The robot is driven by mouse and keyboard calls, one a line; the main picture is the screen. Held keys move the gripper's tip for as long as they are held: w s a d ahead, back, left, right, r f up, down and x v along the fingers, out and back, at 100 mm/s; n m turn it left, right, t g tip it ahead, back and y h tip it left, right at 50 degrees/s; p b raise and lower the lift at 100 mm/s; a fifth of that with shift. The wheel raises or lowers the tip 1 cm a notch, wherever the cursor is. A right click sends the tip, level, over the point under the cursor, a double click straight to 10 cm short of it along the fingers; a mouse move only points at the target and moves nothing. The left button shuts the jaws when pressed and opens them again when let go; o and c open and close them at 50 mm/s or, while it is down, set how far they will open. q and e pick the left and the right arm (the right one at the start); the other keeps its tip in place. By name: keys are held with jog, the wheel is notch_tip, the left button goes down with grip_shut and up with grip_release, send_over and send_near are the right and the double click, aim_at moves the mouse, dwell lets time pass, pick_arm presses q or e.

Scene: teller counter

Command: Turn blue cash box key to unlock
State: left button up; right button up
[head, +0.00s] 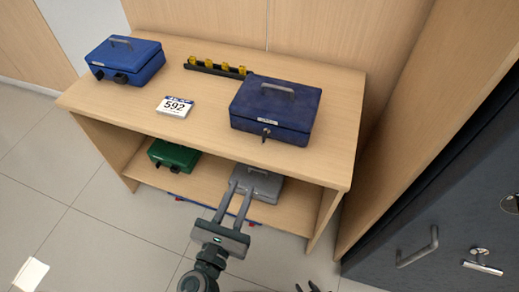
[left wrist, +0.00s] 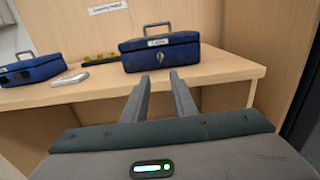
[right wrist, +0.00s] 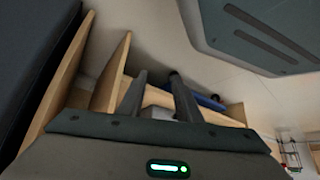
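A dark blue cash box (head: 276,108) with a grey handle stands shut on the right part of the counter top. A small key (head: 266,133) sits at the lock on its front face. In the left wrist view the box (left wrist: 160,50) is straight ahead, with the key (left wrist: 162,77) low on its front. My left gripper (head: 242,186) is open and empty, in front of and apart from the box, its fingers pointing towards it. My right gripper (right wrist: 159,75) is open and empty; only its tips show at the head view's bottom edge.
Another blue box (head: 124,61) stands at the counter's left, with a 592 card (head: 175,106) and a black rack with yellow pieces (head: 217,68) between. A green box (head: 174,156) and a grey box (head: 258,183) lie on the lower shelf. A dark cabinet (head: 440,220) stands right.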

aim_at(263, 140)
pick_arm(q)
jog(key=shift+w, duration=0.15)
